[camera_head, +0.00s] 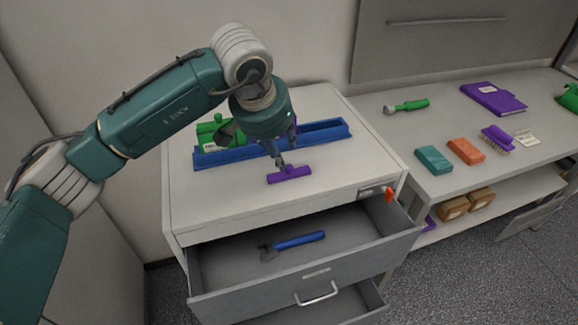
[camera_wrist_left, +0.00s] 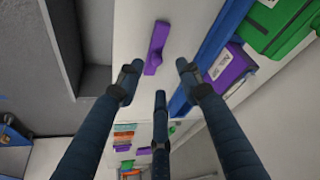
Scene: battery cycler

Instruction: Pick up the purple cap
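The purple cap (camera_head: 289,175) is a flat bar with a raised knob. It lies on the white cabinet top near its front edge, in front of the blue tray (camera_head: 325,133). My left gripper (camera_head: 285,154) points down just behind and above the cap. In the left wrist view the cap (camera_wrist_left: 156,48) lies beyond the spread fingertips of my left gripper (camera_wrist_left: 160,84), with nothing between them. Whether a finger touches the cap cannot be told. My right gripper is not in view.
A green battery-like block (camera_head: 207,140) sits at the blue tray's left part. Below, an open drawer (camera_head: 210,268) holds a blue-handled hammer-like tool (camera_head: 292,244). On the side bench (camera_head: 450,105) lie a purple book (camera_head: 493,98), teal and orange boxes, and a purple brush (camera_head: 497,139).

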